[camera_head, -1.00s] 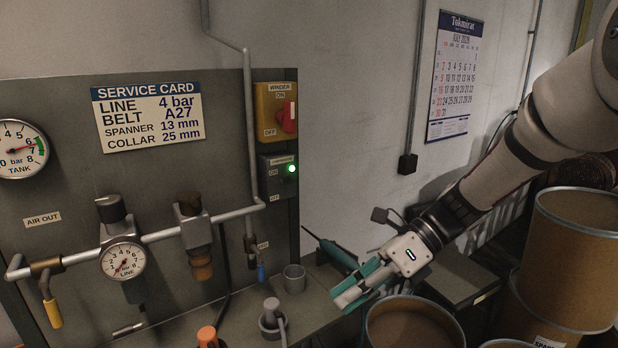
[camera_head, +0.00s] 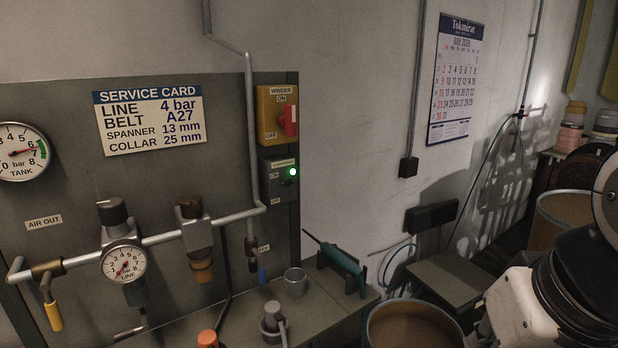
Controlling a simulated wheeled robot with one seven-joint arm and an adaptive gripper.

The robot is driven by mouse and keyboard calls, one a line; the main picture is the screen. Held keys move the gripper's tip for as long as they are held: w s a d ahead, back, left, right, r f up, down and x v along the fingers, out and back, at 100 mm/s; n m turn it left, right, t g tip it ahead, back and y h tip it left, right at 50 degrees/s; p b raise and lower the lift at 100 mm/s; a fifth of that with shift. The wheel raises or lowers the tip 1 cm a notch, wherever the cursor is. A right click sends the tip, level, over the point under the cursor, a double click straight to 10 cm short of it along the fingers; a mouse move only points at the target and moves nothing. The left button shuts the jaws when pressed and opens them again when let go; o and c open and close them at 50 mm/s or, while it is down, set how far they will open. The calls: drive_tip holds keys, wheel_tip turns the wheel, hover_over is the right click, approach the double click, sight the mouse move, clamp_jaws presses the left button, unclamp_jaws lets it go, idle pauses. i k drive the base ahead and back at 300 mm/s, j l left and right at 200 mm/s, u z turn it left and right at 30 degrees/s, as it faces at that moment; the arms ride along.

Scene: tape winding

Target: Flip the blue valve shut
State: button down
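The blue valve's handle (camera_head: 261,274) hangs down in the head view, below the pipe at the right part of the grey panel. It is small and dark, and its upper end is hard to make out. A small label, partly hidden, is beside it. My gripper is only partly in view: a pale housing at the lower right, far to the right of the valve. Its fingers do not show, so I cannot tell whether they are open or shut.
A yellow-handled valve (camera_head: 52,315) hangs at the far left. A brown drum (camera_head: 412,328) is between the bench and my arm.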

sight(261, 268)
drive_tip(key=k+j+u, duration=0.15)
drive_tip(key=u, duration=1)
drive_tip(key=l+z, duration=0.15)
drive_tip(key=z, duration=0.35)
drive_tip(key=i+l, duration=0.1)
drive_tip(key=l, duration=0.75)
